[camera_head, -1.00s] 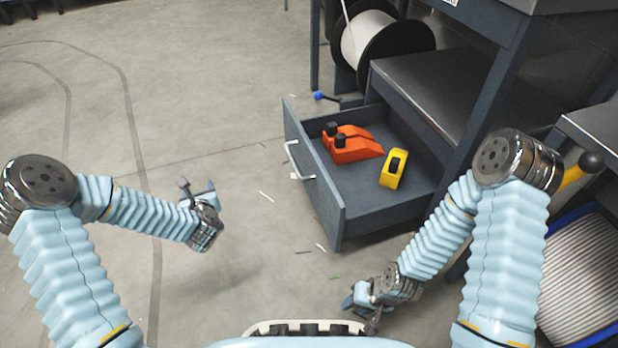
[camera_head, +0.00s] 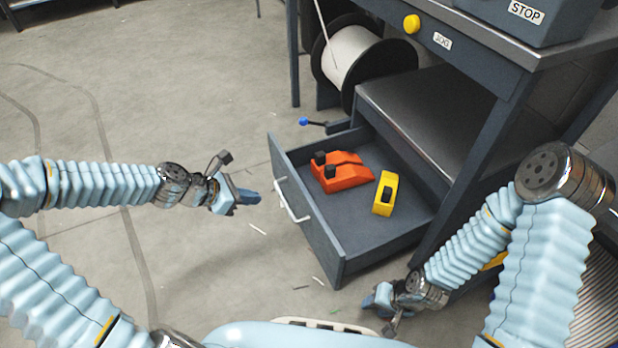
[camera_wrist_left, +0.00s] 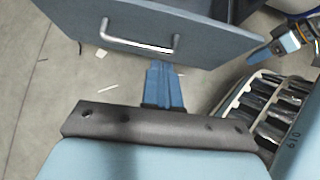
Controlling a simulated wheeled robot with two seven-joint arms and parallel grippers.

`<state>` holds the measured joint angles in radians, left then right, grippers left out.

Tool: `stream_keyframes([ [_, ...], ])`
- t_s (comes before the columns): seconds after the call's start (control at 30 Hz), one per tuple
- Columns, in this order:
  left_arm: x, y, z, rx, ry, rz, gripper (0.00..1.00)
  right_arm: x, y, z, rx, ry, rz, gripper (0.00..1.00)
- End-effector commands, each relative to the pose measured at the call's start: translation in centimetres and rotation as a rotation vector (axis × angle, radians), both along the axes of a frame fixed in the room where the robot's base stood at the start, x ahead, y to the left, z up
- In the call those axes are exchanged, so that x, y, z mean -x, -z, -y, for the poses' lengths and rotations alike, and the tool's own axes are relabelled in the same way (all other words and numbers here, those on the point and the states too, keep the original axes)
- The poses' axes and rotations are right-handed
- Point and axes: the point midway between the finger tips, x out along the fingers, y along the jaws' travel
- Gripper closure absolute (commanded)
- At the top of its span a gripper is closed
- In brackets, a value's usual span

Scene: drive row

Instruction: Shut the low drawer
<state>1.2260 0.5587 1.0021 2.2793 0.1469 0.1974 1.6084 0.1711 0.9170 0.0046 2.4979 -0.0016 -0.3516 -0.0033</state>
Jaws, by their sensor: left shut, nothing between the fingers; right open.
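The low drawer (camera_head: 325,240) is a dark grey box pulled open beneath the bench. Its bar handle (camera_head: 292,200) is on the front panel, facing left. My left gripper (camera_head: 250,197) is shut and empty, a short way left of the drawer front and apart from it. In the left wrist view the blue fingers (camera_wrist_left: 162,75) point at the drawer front (camera_wrist_left: 190,35), just below the handle (camera_wrist_left: 140,46). My right gripper (camera_head: 380,312) is open and empty, low near the floor, in front of the drawer's near side.
Orange tools (camera_head: 342,175) and a yellow tape-measure-like item (camera_head: 385,194) lie inside the drawer. A blue-tipped lever (camera_head: 305,122) sticks out behind the drawer. A cable spool (camera_head: 352,55) stands at the back. The floor left of the drawer is open, with small scraps.

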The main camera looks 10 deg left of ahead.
Motion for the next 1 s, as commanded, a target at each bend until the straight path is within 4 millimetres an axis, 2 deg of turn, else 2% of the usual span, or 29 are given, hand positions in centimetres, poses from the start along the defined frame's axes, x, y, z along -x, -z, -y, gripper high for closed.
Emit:
stream_keyframes([
  [0.07, 0.7, -0.4, 0.2, -0.002, 0.045, -0.002, 1.00, 0.0, -0.1, 0.0, 0.000, 0.000, -0.001, 0.57],
  [0.17, 0.7, 0.2, 0.8, -0.002, 0.064, -0.001, 1.00, 0.1, 0.4, 0.0, 0.000, -0.001, -0.002, 0.57],
  [0.63, -3.2, 6.5, 6.5, 0.001, 0.062, -0.003, 1.00, 0.1, 3.8, -0.3, -0.008, -0.005, -0.006, 0.57],
  [0.8, -4.7, 6.4, 8.6, -0.002, 0.061, -0.001, 1.00, 0.1, 4.3, -0.3, -0.008, -0.004, -0.005, 0.57],
  [1.0, -5.4, 6.3, 9.7, -0.001, 0.058, -0.002, 1.00, 0.1, 4.5, -0.3, -0.008, -0.003, -0.003, 0.57],
])
